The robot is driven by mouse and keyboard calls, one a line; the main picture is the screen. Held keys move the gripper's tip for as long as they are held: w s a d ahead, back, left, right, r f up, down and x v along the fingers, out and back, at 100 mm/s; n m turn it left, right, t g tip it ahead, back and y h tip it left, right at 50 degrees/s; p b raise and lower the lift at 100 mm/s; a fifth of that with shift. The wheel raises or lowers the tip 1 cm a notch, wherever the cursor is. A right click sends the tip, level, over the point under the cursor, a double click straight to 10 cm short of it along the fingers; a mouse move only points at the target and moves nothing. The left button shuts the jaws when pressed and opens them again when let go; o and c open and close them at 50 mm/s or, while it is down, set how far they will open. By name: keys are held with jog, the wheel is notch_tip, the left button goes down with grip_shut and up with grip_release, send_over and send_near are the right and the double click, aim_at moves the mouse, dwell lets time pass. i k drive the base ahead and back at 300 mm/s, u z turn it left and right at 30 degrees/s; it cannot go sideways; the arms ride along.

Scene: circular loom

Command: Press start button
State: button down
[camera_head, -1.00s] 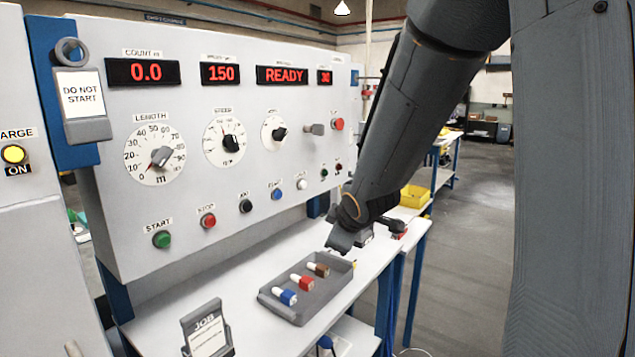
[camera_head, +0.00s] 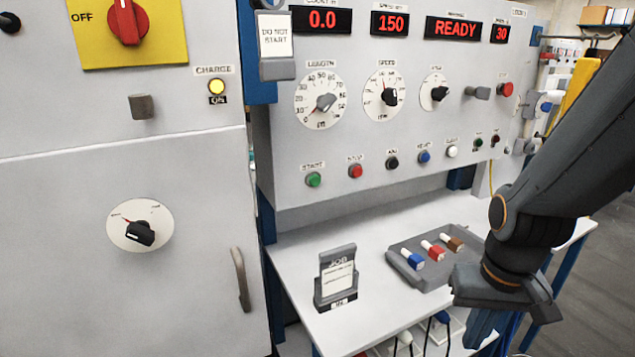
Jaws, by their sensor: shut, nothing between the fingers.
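The green START button (camera_head: 314,180) is on the lower left of the grey control panel (camera_head: 290,150), under its START label. The red STOP button (camera_head: 356,171) is to its right. A DO NOT START tag (camera_head: 275,42) hangs at the panel's upper left edge, above and apart from the button. My gripper (camera_head: 484,332) is at the lower right, pointing down by the bench's front edge, well away from the START button. It is shut and empty; its tips are hard to make out.
A grey tray (camera_head: 408,280) with blue, red and brown-ended pieces lies on the bench (camera_head: 300,240), beside my gripper. A JOB card holder (camera_head: 337,278) stands left of it. The display (camera_head: 453,29) reads READY. A grey cabinet (camera_head: 60,230) with a handle fills the left.

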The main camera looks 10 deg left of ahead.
aim_at(315, 180)
jog(key=z, duration=1.75)
jog(key=k, duration=1.15)
jog(key=u, duration=1.2)
